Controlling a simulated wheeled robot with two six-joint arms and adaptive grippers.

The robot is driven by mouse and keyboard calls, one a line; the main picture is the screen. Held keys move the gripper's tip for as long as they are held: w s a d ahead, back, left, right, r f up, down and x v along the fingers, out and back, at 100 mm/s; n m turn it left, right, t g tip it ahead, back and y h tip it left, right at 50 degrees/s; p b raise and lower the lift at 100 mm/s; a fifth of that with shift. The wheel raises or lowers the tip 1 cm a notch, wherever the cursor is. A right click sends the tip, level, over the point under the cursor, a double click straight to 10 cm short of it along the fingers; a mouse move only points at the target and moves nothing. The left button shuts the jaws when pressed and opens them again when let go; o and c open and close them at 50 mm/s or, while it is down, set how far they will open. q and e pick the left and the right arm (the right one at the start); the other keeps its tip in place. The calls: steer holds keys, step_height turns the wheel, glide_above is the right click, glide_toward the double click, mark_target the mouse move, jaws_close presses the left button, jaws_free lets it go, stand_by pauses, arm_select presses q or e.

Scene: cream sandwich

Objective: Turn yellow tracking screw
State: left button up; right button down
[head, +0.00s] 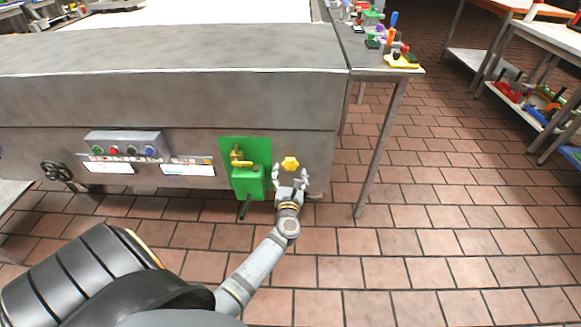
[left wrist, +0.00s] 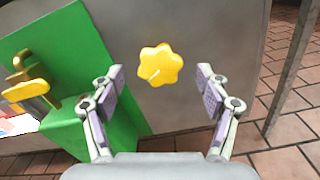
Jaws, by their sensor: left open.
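The yellow tracking screw (head: 290,163) is a star-shaped knob on the front of the grey metal machine, right of a green panel. In the left wrist view the screw (left wrist: 160,65) sits ahead of my fingers, midway between them and a little beyond their tips. My left gripper (head: 290,177) is open and empty, just below and in front of the screw in the head view. Its two fingers (left wrist: 158,84) stand wide apart in the left wrist view and do not appear to touch the screw. My right gripper is not in view.
A green box (head: 248,184) with a yellow lever (head: 238,157) sits just left of the screw. A button panel (head: 124,144) and a black handwheel (head: 55,171) are farther left. A side table (head: 345,50) stands right of the machine.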

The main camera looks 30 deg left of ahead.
mark_target(291, 165)
arm_select(q)
steer(key=shift+x, duration=1.55)
steer(key=shift+s, duration=0.1)
steer(key=c, duration=1.2)
